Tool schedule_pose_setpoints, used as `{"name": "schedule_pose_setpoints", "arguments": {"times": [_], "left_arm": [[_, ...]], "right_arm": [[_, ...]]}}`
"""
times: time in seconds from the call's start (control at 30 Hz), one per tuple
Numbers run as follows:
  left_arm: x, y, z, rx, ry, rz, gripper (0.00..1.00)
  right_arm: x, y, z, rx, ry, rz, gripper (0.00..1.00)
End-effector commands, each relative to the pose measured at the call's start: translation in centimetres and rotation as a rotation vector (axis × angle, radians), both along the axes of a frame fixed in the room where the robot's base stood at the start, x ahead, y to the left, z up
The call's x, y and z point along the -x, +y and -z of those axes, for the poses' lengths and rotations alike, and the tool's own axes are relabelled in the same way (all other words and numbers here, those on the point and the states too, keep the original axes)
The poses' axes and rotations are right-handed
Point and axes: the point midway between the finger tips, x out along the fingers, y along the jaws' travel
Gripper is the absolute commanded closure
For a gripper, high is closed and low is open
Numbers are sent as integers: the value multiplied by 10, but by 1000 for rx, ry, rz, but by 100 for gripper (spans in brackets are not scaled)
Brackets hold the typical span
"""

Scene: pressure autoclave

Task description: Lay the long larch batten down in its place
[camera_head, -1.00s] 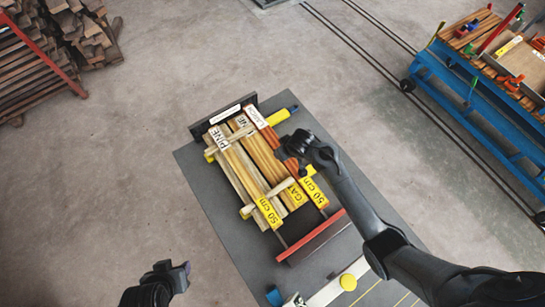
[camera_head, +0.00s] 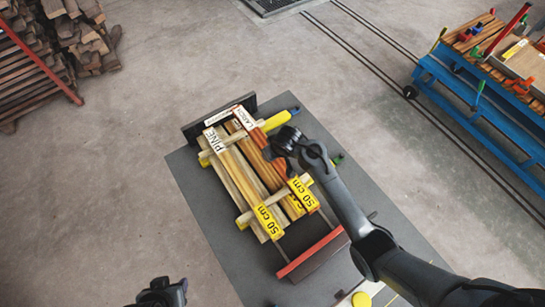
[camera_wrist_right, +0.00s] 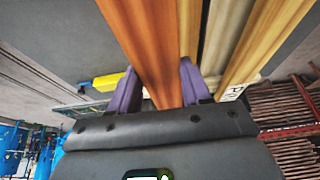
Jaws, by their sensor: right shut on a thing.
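The long larch batten (camera_head: 268,155) is red-brown, with a LARCH label at its far end and a yellow 50 cm label at its near end. My right gripper (camera_head: 280,147) is shut on it. In the right wrist view the purple fingers (camera_wrist_right: 158,88) stand on both sides of the larch batten (camera_wrist_right: 150,40). It lies parallel to paler battens and partly hides the middle ones from above. I cannot tell whether it touches the cross sticks. The pine batten (camera_head: 238,175) lies at the left of the row. My left gripper (camera_head: 165,292) is apart at the bottom edge, its fingers unclear.
A far cross stick (camera_head: 206,156) and a near one (camera_head: 246,217) run under the battens. A dark end stop (camera_head: 193,131) stands at the far end, a red-edged bar (camera_head: 311,253) at the near end. A blue cart (camera_head: 470,100) stands farther right.

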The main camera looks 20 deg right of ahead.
Motion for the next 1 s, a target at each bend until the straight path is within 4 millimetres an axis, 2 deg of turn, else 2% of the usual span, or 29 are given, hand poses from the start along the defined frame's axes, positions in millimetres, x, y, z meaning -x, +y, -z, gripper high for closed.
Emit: {"name": "schedule_pose_setpoints", "arguments": {"times": [0.03, 0.2, 0.57, 1.0], "left_arm": [[0, 0, 14, 1, 0, -1, 57], [0, -1, 30, 6, 3, -4, 57], [0, -3, 29, 13, 2, -8, 57], [0, 0, 30, 2, 1, -1, 57]], "right_arm": [[-1, 0, 11, -2, -3, 0, 99], [-1, 1, 21, -2, -5, 1, 99], [-1, 0, 20, -1, -4, 0, 99], [-1, 0, 32, -1, -4, 0, 99]]}}
